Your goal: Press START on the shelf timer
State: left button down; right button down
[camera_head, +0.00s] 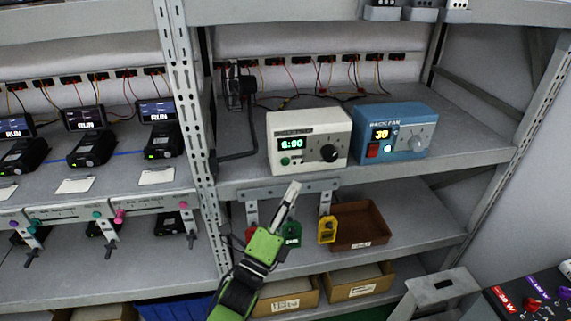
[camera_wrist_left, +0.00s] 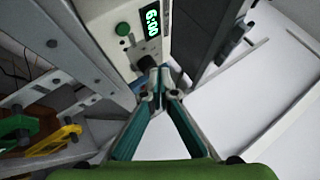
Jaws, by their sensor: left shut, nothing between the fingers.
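The shelf timer (camera_head: 309,128) is a cream box on the middle shelf, with a green 6:00 display (camera_head: 291,144). A round green button (camera_head: 286,161) sits low on the left of its front, and a black knob (camera_head: 329,153) is at the right. My left gripper (camera_head: 295,187) is shut and empty, below and in front of the timer, pointing up at it. In the left wrist view the closed fingertips (camera_wrist_left: 160,88) are near the dark knob (camera_wrist_left: 147,62), with the green button (camera_wrist_left: 122,29) farther up and left; contact cannot be told. My right gripper is not in view.
Coloured tags, including a yellow one (camera_head: 327,230), hang from a rail below the shelf edge. A slotted rack post (camera_head: 192,110) rises at the left. A brown bin (camera_head: 360,225) sits below.

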aim_at(285, 162)
pick_arm(q)
jog(key=shift+w+a+b, duration=0.3)
jog(key=shift+w+b, duration=0.2)
jog(key=shift+w, duration=0.65)
jog(key=shift+w+a+b, duration=0.35)
jog(key=shift+w+b, duration=0.1)
jog(key=shift+w, duration=0.75)
jog(key=shift+w+a+b, duration=0.3)
jog(key=shift+w+b, duration=0.2)
jog(key=shift+w, duration=0.65)
jog(key=shift+w, duration=0.1)
jog(key=shift+w+a+b, duration=0.1)
jog(key=shift+w+b, duration=0.2)
jog(key=shift+b, duration=0.05)
jog(key=shift+w+a+b, duration=0.1)
jog(key=shift+w+b, duration=0.2)
jog(key=shift+w, duration=0.1)
jog(key=shift+s, duration=0.15)
jog(key=shift+s+d+p, duration=0.2)
jog(key=shift+s+p, duration=0.15)
jog(key=shift+s, duration=0.35)
